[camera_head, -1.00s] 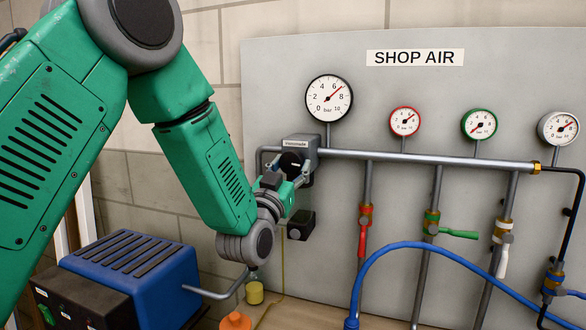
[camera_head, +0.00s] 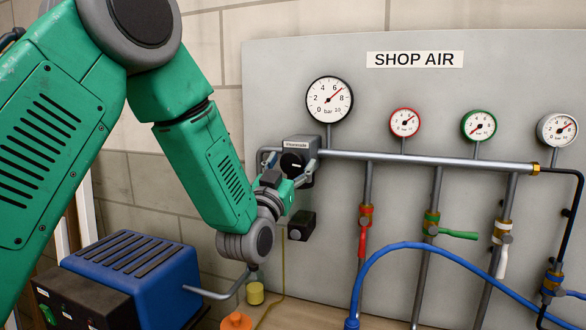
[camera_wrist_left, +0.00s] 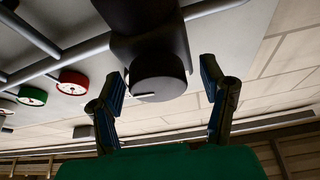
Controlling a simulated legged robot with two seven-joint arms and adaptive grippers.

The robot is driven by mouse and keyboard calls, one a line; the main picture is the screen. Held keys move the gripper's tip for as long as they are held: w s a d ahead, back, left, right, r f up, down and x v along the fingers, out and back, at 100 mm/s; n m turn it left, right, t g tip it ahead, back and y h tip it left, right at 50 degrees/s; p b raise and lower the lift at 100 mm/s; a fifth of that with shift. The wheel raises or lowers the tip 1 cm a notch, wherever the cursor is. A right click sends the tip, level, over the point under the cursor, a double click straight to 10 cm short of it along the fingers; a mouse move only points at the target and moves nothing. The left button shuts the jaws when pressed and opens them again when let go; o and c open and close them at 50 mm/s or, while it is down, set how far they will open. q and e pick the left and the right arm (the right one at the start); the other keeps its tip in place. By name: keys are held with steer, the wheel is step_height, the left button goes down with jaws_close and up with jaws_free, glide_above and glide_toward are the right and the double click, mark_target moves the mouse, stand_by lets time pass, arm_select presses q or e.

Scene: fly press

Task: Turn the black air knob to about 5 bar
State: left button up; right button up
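The black air knob (camera_head: 291,161) sits on the front of the regulator at the left end of the steel pipe; a pale mark shows on its face. My left gripper (camera_head: 287,181) is just in front of it. In the left wrist view the knob (camera_wrist_left: 157,85) lies between the two spread fingers of the left gripper (camera_wrist_left: 163,82), with a visible gap on each side. The large white gauge (camera_head: 329,99) above the pipe has its red needle between 6 and 8. My right gripper is not in view.
The grey SHOP AIR panel (camera_head: 400,75) carries smaller gauges, with red (camera_head: 363,238), green (camera_head: 458,235) and white valve handles below. A blue hose (camera_head: 440,246) arcs in front. A blue ribbed box (camera_head: 130,265) stands below my left arm. A black fitting (camera_head: 301,225) hangs below the regulator.

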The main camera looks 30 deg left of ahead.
arm_select(q)
steer(key=shift+s+f, duration=0.1)
steer(key=shift+f, duration=0.1)
steer(key=shift+s+d+f, duration=0.1)
steer(key=shift+s+f, duration=0.05)
steer(key=shift+f, duration=0.05)
steer(key=v, duration=1.1)
steer(key=shift+s, duration=0.3)
steer(key=shift+r, duration=0.15)
